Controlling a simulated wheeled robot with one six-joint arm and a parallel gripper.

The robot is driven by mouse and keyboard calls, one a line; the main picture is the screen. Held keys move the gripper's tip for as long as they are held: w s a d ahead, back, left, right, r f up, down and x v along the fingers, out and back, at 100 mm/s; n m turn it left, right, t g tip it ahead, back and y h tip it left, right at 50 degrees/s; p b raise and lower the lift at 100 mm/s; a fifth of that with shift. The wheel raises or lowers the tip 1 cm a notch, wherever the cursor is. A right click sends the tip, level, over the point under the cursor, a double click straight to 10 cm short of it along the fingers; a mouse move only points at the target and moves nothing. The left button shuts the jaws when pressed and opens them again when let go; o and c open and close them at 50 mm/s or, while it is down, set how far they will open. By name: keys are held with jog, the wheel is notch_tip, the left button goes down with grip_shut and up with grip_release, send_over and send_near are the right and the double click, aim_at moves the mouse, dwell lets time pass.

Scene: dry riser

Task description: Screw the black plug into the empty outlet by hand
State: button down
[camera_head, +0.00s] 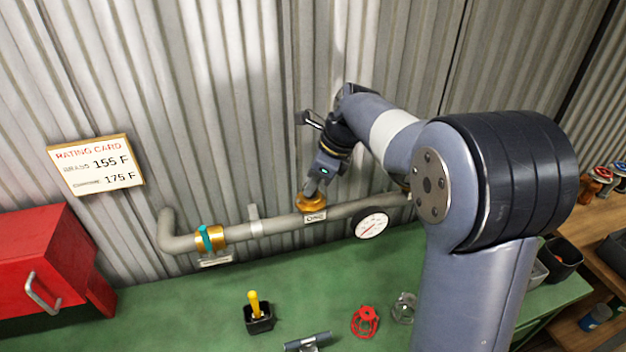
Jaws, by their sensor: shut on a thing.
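My gripper (313,188) points down at the brass outlet (310,203) on the grey pipe, with its fingertips right over the outlet's mouth. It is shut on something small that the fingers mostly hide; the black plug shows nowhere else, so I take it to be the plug. Whether it is seated in the outlet or just above it cannot be told. A label plate (315,217) hangs at this outlet. A second brass outlet (213,236) to the left carries a teal fitting (205,238).
A round gauge (372,225) sits right of the outlet. On the green bench (180,310) are a black holder (259,322) with a yellow handle, a grey tool (308,342), a red ring-like part (365,321) and a clear part (404,308). A red cabinet (40,262) stands left.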

jog(key=shift+s+r+m+t+p, duration=0.15)
jog(key=shift+m+t+p, duration=0.15)
jog(key=shift+m+p, duration=0.45)
jog(key=shift+a+m+t+h+p, duration=0.1)
jog(key=shift+m+t+h+p, duration=0.25)
jog(key=shift+m, duration=0.8)
jog(key=shift+m+t, duration=0.35)
jog(key=shift+m, duration=0.65)
jog(key=c, duration=1.1)
grip_release()
jog(key=shift+f, duration=0.2)
